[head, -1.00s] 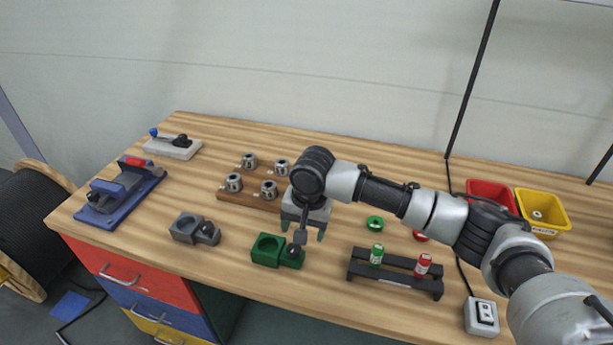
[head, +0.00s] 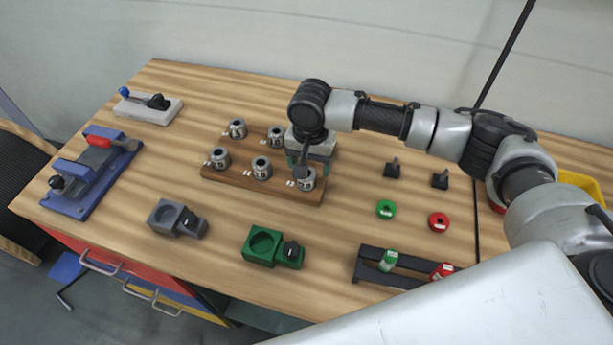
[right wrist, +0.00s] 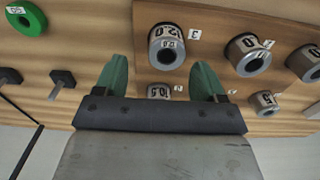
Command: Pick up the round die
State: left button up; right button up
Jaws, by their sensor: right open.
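Several silver round dies with number labels stand on a wooden board (head: 225,177). One die (head: 304,181), at the board's near right corner, is partly covered by my right gripper (head: 309,165). In the right wrist view this die (right wrist: 167,46) reads 12.0 and appears between and just beyond the two green fingertips. Another die (right wrist: 165,92) shows between the fingers, partly hidden by the gripper body. My right gripper is open and empty above the board's right end. Other dies (head: 260,168) stand to its left. My left gripper is not in view.
Green (head: 386,209) and red (head: 438,222) rings lie right of the board, with two small black pieces behind. A green block (head: 262,245), a grey block (head: 166,216) and a black rack (head: 370,268) stand along the front. A blue fixture (head: 75,190) is at left.

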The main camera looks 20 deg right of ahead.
aim_at(308, 185)
jog(key=shift+w+a+f+p, duration=0.1)
jog(key=shift+f+p, duration=0.1)
jog(key=shift+f, duration=0.7)
jog(key=shift+a+f+p, duration=0.15)
jog(key=shift+f, duration=0.75)
jog(key=shift+w+a+f+p, duration=0.1)
jog(key=shift+f+p, duration=0.1)
jog(key=shift+f, duration=0.7)
jog(key=c, duration=1.2)
jog(key=shift+r, duration=0.1)
grip_shut()
